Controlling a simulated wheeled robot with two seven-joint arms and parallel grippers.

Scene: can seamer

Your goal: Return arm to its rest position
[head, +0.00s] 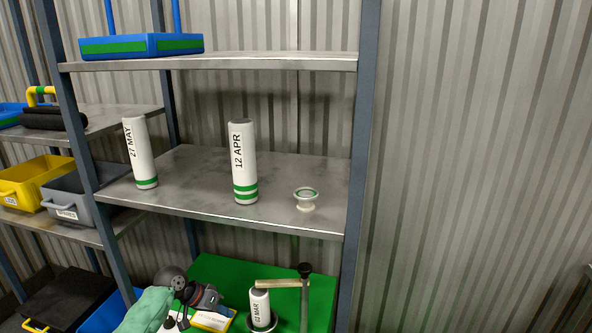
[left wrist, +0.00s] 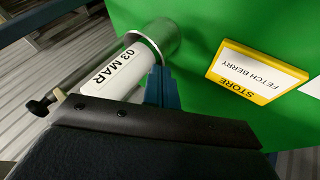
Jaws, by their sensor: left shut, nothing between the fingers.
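A white can labelled MAR (head: 260,304) stands upright in a round metal cup (head: 262,322) on the green board. A pale bar (head: 277,284) reaches over the can's top from a post with a black knob (head: 305,270). In the left wrist view the can (left wrist: 112,76) sits in the silver cup (left wrist: 161,40), with the black knob (left wrist: 41,105) beyond its top end. My left gripper (head: 216,302) is left of the can in the head view, shut and empty. Its blue fingertips (left wrist: 162,88) appear close to the can; contact cannot be told.
A yellow-edged STORE card (left wrist: 257,72) lies on the green board (left wrist: 215,22). On the shelf above stand cans 27 MAY (head: 141,153) and 12 APR (head: 242,162) and a small white cup (head: 306,199). A shelf post (head: 358,150) rises to the right.

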